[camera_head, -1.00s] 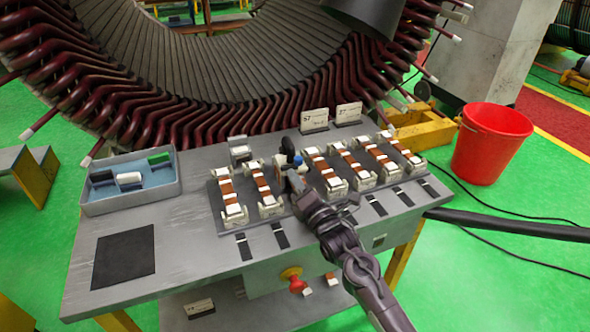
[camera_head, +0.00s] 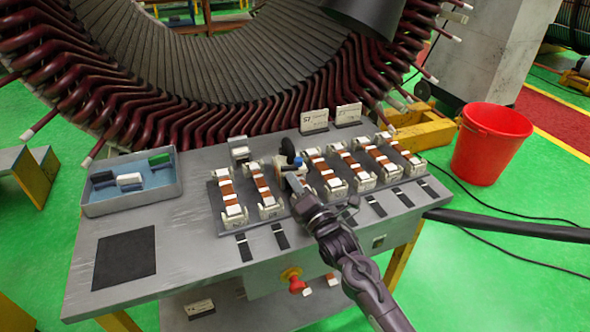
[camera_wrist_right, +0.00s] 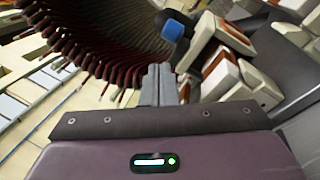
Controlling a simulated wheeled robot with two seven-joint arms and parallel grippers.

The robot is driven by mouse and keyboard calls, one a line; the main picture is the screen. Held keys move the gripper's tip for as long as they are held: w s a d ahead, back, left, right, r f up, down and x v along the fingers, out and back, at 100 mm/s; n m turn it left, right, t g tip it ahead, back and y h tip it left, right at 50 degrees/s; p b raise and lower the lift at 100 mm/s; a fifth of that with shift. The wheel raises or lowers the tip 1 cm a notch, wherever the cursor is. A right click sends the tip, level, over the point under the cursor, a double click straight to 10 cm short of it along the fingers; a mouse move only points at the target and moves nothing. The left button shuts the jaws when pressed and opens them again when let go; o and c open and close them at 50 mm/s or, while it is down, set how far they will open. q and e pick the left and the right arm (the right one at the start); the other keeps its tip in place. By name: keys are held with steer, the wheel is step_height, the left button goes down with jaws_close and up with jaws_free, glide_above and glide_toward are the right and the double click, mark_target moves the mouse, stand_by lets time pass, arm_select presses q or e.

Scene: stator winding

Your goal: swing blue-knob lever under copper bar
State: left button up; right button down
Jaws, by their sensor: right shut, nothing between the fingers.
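The blue knob (camera_head: 298,161) sits among the clamp stations on the grey bench, beside a black upright part. The blue knob also shows in the right wrist view (camera_wrist_right: 173,30), just beyond my fingertips and slightly to their right. My right gripper (camera_head: 293,182) is over the station at the middle of the row, shut and empty. Its closed fingers (camera_wrist_right: 158,75) point toward the knob, with a small gap visible in the wrist view. Copper bars (camera_head: 264,189) lie in white clamps either side. My gripper hides most of the lever and that station's bar. My left gripper is out of view.
The stator's dark red coil ends (camera_head: 180,125) rise close behind the bench. A blue-grey tray (camera_head: 130,204) stands at left, and two label cards (camera_head: 314,121) stand behind the row. More clamped copper bars (camera_head: 383,159) crowd the right side.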

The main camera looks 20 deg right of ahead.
steer(key=shift+s+a+p, duration=0.5)
steer(key=shift+s+a, duration=0.2)
steer(key=shift+s, duration=0.35)
steer(key=shift+s+a+p, duration=0.5)
steer(key=shift+s+a, duration=0.2)
steer(key=shift+s, duration=0.3)
